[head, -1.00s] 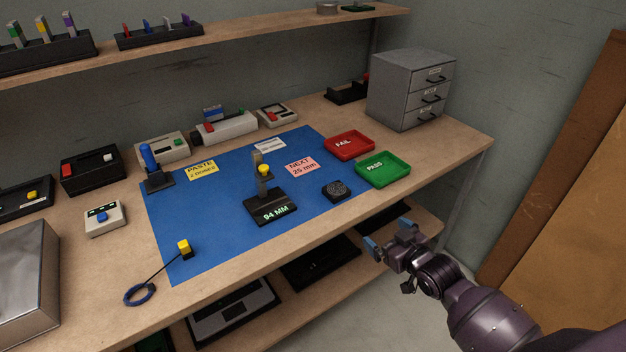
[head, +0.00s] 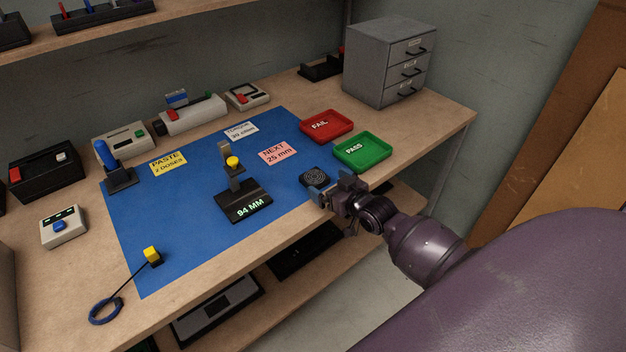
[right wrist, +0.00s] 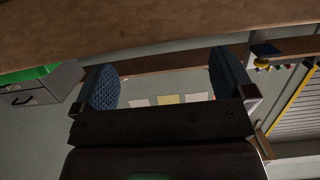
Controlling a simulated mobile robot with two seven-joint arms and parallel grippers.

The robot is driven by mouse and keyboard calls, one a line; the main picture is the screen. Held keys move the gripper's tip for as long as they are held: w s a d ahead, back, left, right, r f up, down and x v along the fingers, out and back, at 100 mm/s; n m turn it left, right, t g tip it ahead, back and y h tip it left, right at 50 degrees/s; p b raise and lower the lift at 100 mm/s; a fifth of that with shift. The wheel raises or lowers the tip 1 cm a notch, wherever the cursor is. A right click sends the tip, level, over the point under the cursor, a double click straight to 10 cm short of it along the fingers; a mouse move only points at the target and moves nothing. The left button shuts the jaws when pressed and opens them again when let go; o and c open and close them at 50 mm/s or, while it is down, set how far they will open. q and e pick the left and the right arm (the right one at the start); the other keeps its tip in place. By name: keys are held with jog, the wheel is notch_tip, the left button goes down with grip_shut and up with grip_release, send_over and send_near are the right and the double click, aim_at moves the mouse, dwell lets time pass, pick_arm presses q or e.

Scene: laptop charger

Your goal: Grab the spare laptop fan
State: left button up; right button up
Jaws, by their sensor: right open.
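The laptop fan (head: 314,176), small, black and square with a round grille, lies on the right front part of the blue mat (head: 190,210). My right gripper (head: 336,188) is open, its blue-padded fingers apart, just to the right and front of the fan at the bench's front edge. In the head view it overlaps the fan's near corner; I cannot tell whether they touch. In the right wrist view the open fingers (right wrist: 164,80) have nothing between them, and the fan does not show. My left gripper is not in view.
A green PASS tray (head: 363,151) and a red FAIL tray (head: 327,125) sit behind the fan. A black stand (head: 243,200) reading 94 MM is to its left. A grey drawer cabinet (head: 389,62) stands at the back right. A lower shelf (head: 285,268) runs under the bench.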

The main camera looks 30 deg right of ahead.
aim_at(315, 177)
jog(key=shift+w+f, duration=0.1)
jog(key=shift+w, duration=0.4)
jog(key=w, duration=0.1)
jog(key=w+f, duration=0.1)
jog(key=w, duration=0.1)
jog(key=w+f+b, duration=0.1)
jog(key=shift+w+f, duration=0.1)
jog(key=shift+w, duration=0.05)
jog(key=shift+w+a, duration=0.1)
jog(key=shift+w, duration=0.2)
jog(key=c, duration=1)
jog(key=shift+r, duration=0.2)
